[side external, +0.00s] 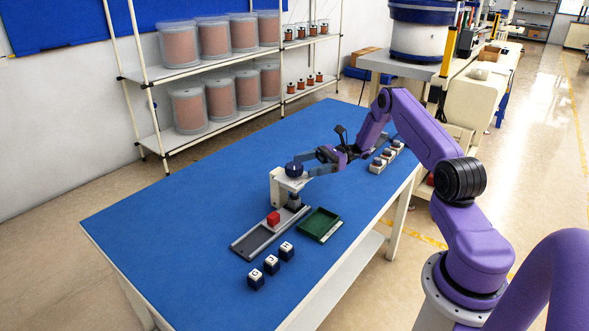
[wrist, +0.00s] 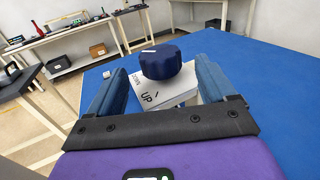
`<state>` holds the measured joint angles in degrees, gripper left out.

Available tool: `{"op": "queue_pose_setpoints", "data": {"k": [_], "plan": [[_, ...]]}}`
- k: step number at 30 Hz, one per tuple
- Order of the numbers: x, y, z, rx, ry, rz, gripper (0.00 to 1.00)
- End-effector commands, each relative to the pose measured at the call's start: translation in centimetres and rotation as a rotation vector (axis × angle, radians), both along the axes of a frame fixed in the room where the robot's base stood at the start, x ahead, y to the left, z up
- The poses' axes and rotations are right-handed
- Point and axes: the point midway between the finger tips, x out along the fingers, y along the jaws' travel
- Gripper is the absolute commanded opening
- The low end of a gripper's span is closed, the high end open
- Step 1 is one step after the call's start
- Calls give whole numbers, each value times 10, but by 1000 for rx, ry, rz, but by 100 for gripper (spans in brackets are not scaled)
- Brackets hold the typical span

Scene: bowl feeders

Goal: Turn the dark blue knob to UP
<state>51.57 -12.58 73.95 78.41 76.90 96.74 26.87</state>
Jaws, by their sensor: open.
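The dark blue knob (side external: 294,169) sits on top of a white stand (side external: 277,188) on the blue table. In the wrist view the knob (wrist: 161,63) is round with a ridged side, and a short white mark shows on its top, left of the middle. The white plate under it (wrist: 170,99) carries the words DOWN at the left and UP nearer to me. My gripper (side external: 304,166) is open at the knob. In the wrist view its two fingers (wrist: 162,70) stand on either side of the knob with visible gaps. The knob's far side is hidden.
A grey track (side external: 250,242) with a red block (side external: 273,218) lies in front of the stand, beside a green tray (side external: 320,225). Several lettered cubes (side external: 271,264) stand near the front. More small blocks (side external: 377,166) stand behind my gripper. The table's left part is clear.

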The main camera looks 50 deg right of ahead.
Motion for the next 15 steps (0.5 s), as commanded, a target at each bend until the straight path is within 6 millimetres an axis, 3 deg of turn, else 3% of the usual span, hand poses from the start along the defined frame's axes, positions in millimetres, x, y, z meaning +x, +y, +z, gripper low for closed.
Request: {"op": "queue_pose_setpoints", "data": {"k": [6, 15], "plan": [[14, 32, 0, 1, 1, 2, 84], [21, 47, 0, 0, 0, 0, 84]]}}
